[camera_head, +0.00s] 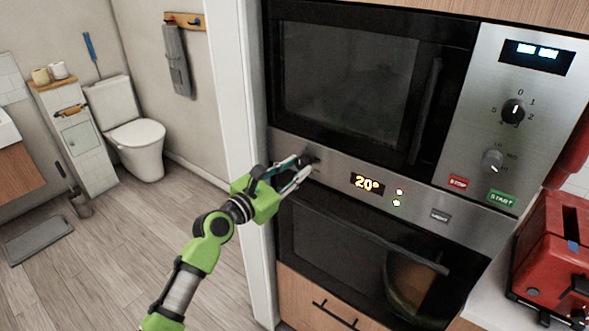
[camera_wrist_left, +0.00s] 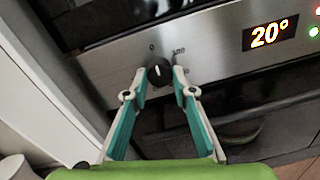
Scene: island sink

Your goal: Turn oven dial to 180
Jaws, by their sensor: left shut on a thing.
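The oven dial (camera_wrist_left: 159,71) is a small black knob on the steel panel, with a white mark pointing roughly up. A 0 and a larger number are printed above it. My left gripper (camera_wrist_left: 160,82) has one finger on each side of the dial and is shut on it. In the head view, the left gripper (camera_head: 304,166) reaches the left end of the oven panel, and its fingertips partly hide the dial (camera_head: 310,155). The oven display (camera_head: 367,184) reads 20°; it also shows in the left wrist view (camera_wrist_left: 270,33). My right gripper is not in view.
A microwave (camera_head: 345,75) sits above the panel, with its own knobs (camera_head: 513,111) at right. The oven door (camera_head: 350,255) is below. A red toaster (camera_head: 548,250) stands at the right. Open floor and a toilet (camera_head: 135,135) are at left.

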